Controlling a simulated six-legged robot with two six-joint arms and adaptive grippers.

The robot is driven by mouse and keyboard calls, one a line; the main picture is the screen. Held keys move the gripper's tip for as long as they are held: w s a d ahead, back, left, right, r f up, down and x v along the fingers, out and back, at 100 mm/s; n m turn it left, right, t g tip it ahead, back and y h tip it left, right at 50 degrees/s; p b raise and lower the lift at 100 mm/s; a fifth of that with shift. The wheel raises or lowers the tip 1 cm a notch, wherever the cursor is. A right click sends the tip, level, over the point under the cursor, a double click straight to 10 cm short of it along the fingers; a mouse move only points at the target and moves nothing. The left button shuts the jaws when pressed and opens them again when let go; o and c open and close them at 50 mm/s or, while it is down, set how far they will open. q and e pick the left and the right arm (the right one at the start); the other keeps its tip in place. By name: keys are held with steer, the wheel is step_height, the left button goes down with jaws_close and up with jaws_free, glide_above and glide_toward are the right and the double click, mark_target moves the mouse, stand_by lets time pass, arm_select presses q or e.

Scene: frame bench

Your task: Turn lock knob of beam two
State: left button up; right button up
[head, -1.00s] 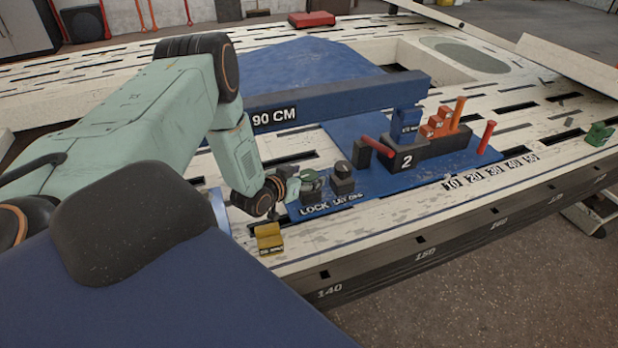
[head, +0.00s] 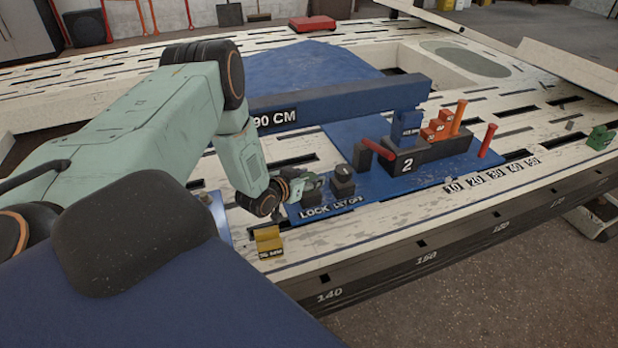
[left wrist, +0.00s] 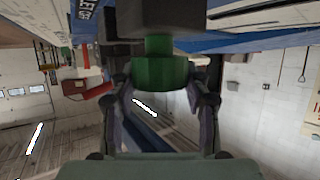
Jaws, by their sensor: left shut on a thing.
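The lock knob is a green knob (left wrist: 160,72) on a dark block, seen between the fingers in the left wrist view. In the head view it sits above the LOCK label (head: 313,211) and is partly covered by my gripper. My left gripper (head: 300,186) is shut on this knob, with one finger on each side of it in the left wrist view (left wrist: 162,105). The blue beam (head: 340,100) marked 90 CM runs behind, near the dark block (head: 432,154) marked 2. My right gripper is not in view.
A dark LET OFF knob (head: 343,182) stands close right of the gripper. Red pegs (head: 487,140) and orange steps (head: 437,128) stand farther right. A yellow block (head: 268,242) lies near the bench's front edge, and a green block (head: 600,137) at far right.

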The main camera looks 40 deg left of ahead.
arm_select(q)
steer(key=shift+c, duration=1.3)
steer(key=shift+m+h, duration=0.8)
steer(key=shift+h, duration=0.1)
steer(key=o, duration=1.2)
steer(key=shift+c, duration=0.2)
